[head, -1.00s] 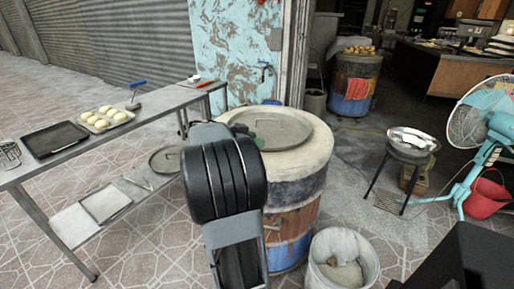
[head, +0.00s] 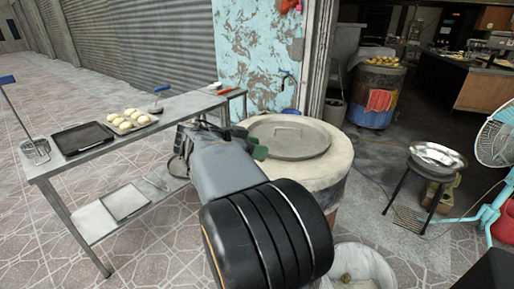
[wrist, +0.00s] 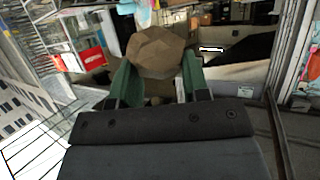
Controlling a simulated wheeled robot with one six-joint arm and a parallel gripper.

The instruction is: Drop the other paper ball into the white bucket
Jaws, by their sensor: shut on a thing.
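A brown, faceted paper ball (wrist: 155,52) sits between the two green fingers of my gripper (wrist: 152,80) in the wrist view; the jaws are shut on it. In the head view my gripper (head: 250,146) is in front of the round barrel oven, near its lid, and the held ball cannot be made out there. The white bucket (head: 378,252) stands on the floor at the bottom right of the oven, partly cut off by the frame edge. A small brownish ball (head: 346,278) shows inside it. My gripper is up and to the left of the bucket.
The barrel oven (head: 338,165) has a flat metal lid (head: 300,139). A metal table (head: 75,165) with a bun tray (head: 125,122) and a black tray (head: 83,138) stands at left. A wok (head: 437,157) on a stand and a turquoise fan (head: 497,140) are at right.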

